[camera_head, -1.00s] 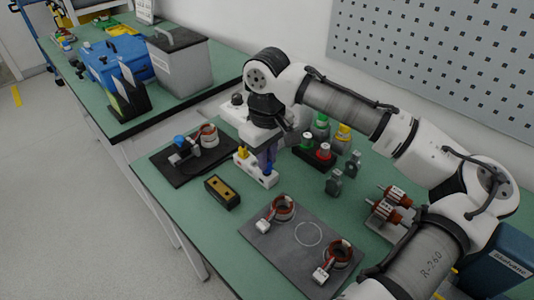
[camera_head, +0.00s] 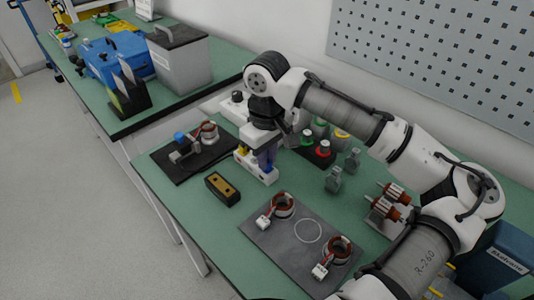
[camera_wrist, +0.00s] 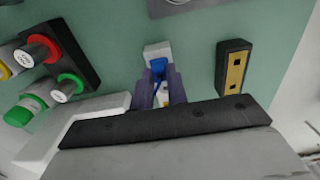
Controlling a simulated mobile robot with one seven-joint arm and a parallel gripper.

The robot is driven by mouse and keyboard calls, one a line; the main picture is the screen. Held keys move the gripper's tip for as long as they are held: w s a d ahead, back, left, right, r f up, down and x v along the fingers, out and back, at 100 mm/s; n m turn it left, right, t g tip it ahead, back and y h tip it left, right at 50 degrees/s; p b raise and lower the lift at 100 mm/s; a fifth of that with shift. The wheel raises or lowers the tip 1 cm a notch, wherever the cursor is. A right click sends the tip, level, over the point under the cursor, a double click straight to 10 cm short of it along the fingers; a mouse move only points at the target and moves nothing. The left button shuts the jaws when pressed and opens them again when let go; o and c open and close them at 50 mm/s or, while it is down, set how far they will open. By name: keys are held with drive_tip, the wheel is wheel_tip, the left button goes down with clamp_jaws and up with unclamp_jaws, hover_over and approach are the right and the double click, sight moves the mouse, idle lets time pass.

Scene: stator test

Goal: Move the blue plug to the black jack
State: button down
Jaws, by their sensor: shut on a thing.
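The blue plug (camera_wrist: 159,67) is between the purple fingers of my gripper (camera_wrist: 160,76) in the wrist view. My gripper (camera_head: 265,160) is shut on it, just above or in the white holder block (camera_head: 256,171). The fingers hide most of the plug, and I cannot tell whether it is still seated in the block. A yellow plug (camera_head: 241,151) stands at the block's far left end. The black jack (camera_head: 222,189) is a black block with a gold top and two dark holes. It lies left of my gripper in the head view and to the right in the wrist view (camera_wrist: 233,68).
A dark board (camera_head: 262,235) with two copper coils lies in front. A black mat (camera_head: 185,173) with a coil and clamp is at left. A block with red and green knobs (camera_head: 316,153) stands right of my gripper. Green table is bare around the jack.

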drive_tip(key=c, duration=1.3)
unclamp_jaws()
wheel_tip(320, 180, up, 14)
drive_tip(key=shift+f, duration=0.1)
